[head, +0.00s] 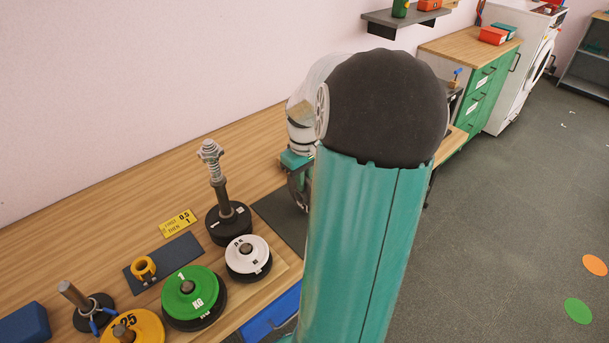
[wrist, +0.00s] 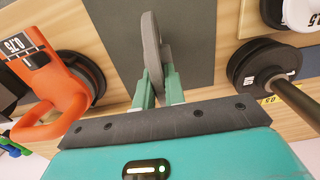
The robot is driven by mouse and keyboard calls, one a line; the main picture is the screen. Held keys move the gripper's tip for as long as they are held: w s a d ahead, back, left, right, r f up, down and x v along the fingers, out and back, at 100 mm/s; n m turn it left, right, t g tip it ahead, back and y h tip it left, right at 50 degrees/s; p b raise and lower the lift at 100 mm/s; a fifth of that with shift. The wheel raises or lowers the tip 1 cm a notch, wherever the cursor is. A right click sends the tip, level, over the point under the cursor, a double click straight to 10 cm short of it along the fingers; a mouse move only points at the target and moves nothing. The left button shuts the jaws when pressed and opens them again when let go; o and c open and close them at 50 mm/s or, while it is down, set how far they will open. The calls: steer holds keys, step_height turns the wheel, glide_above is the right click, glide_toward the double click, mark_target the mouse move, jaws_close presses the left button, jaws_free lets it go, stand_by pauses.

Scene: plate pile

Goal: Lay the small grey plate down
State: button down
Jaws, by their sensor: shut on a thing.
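The small grey plate (wrist: 152,45) stands on edge between the two teal fingers of my gripper (wrist: 157,85), which is shut on it. In the wrist view the plate is seen nearly edge-on, over a dark grey mat (wrist: 195,40). I cannot tell whether its lower edge touches the mat. In the head view my arm hides most of the gripper (head: 297,162), and only part of the plate (head: 298,190) shows beside the arm. The mat (head: 272,212) lies on the wooden bench below it, partly hidden.
A post with black plates (head: 228,225) and a white-topped stack (head: 247,256) stand left of the mat. A green plate (head: 190,292), yellow plate (head: 147,329) and yellow sign (head: 178,223) are farther left. An orange handled weight (wrist: 60,85) is close on the wrist view's left.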

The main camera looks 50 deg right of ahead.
steer(key=c, duration=1.9)
jaws_free()
steer(key=shift+f, duration=0.15)
steer(key=o, duration=0.4)
steer(key=shift+o, duration=0.2)
